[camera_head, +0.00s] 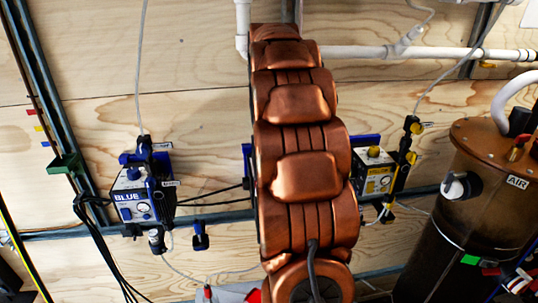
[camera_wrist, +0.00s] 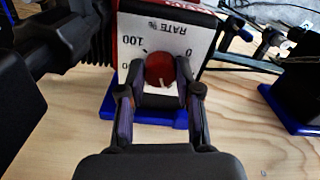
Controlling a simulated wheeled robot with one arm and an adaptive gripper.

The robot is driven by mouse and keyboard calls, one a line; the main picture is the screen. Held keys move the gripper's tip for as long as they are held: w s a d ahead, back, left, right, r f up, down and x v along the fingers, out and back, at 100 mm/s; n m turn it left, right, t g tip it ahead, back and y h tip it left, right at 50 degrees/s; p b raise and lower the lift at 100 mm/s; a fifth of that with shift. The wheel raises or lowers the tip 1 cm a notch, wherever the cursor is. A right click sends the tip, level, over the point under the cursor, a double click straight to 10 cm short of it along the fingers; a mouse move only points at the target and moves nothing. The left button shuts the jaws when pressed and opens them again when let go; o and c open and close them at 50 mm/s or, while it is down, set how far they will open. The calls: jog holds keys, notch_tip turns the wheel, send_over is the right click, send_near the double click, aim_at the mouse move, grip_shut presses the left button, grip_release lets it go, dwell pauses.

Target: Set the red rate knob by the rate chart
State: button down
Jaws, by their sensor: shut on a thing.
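The red rate knob (camera_wrist: 160,68) is in the wrist view, on a white panel (camera_wrist: 190,40) printed "RATE %" and "100", which reads upside down here. A pale pointer mark shows on the knob's lower right side. My gripper (camera_wrist: 159,75) has its two fingers closed around the knob, one on each side. Part of the scale is hidden by the fingers. In the head view my copper-coloured arm hides the red unit and my gripper. I cannot make out the rate chart in either view.
A blue-labelled unit (camera_head: 136,198) is on the wall at left, and a yellow-labelled unit (camera_head: 374,176) at right, close to my arm. A brown tank (camera_head: 460,220) marked "AIR" stands at far right. A white pipe (camera_head: 370,52) and thin hoses cross the plywood wall.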

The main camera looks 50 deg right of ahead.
jog(key=shift+f+m+b, duration=0.2)
jog(key=shift+m+b, duration=1.15)
jog(key=shift+m, duration=0.45)
jog(key=m+b, duration=0.2)
jog(key=m, duration=0.2)
jog(key=shift+m, duration=0.3)
jog(key=m+b, duration=0.2)
jog(key=m, duration=0.2)
jog(key=m+b, duration=0.1)
jog(key=m, duration=0.3)
jog(key=shift+s+b, duration=0.1)
jog(key=shift+b, duration=0.2)
jog(key=m, duration=0.6)
jog(key=shift+r+b, duration=0.1)
jog(key=shift+b, duration=0.2)
jog(key=m, duration=0.4)
jog(key=shift+m, duration=1.8)
